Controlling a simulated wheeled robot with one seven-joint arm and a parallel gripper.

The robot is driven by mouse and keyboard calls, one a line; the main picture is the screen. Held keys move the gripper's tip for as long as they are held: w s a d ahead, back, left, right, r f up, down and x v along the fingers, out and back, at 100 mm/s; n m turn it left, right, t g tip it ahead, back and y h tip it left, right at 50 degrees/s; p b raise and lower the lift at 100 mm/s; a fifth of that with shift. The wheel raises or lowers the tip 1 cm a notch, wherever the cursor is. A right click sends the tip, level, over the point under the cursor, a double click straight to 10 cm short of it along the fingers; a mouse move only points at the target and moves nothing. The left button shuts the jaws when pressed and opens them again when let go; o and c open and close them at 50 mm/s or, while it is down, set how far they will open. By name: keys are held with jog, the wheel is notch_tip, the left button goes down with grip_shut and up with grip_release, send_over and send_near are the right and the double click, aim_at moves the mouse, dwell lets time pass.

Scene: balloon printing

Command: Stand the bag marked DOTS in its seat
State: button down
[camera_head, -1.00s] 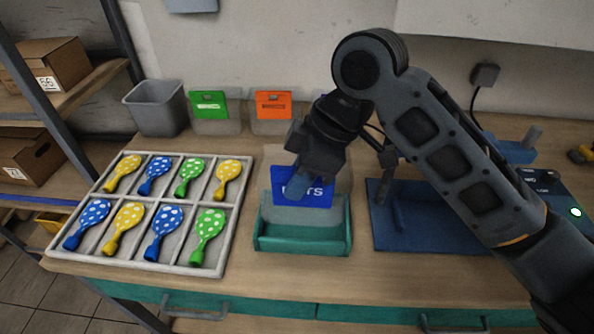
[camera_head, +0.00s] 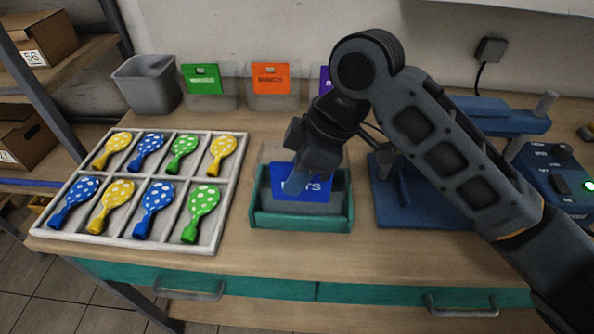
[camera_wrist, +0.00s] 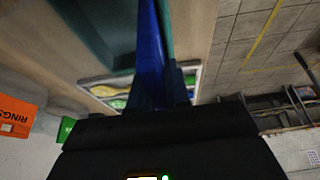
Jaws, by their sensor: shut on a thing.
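The bag marked DOTS (camera_head: 314,190) is clear with a blue label, and part of its lettering is hidden behind my gripper. It stands upright inside the teal seat (camera_head: 300,224), a low open tray on the bench. My gripper (camera_head: 296,184) is shut on the top of the bag. In the wrist view the blue label (camera_wrist: 150,45) shows edge-on between the fingers, with part of the teal seat (camera_wrist: 90,35) beside it. I cannot tell whether the bag's bottom touches the seat's floor.
A divided tray (camera_head: 226,205) of dotted balloons lies left of the seat. Bags with green (camera_head: 203,79) and orange (camera_head: 270,78) labels stand behind, near a grey bin (camera_head: 147,84). A blue press (camera_head: 430,200) stands to the right, partly behind my arm.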

jog(key=c, duration=1)
grip_release()
jog(key=shift+r, duration=0.1)
jog(key=s+r+p, duration=0.1)
jog(key=r+p, duration=0.1)
jog(key=s+r+p, duration=0.1)
jog(key=r+p, duration=0.1)
jog(key=s+r+p, duration=0.1)
jog(key=r, duration=0.1)
jog(key=shift+r+p, duration=0.4)
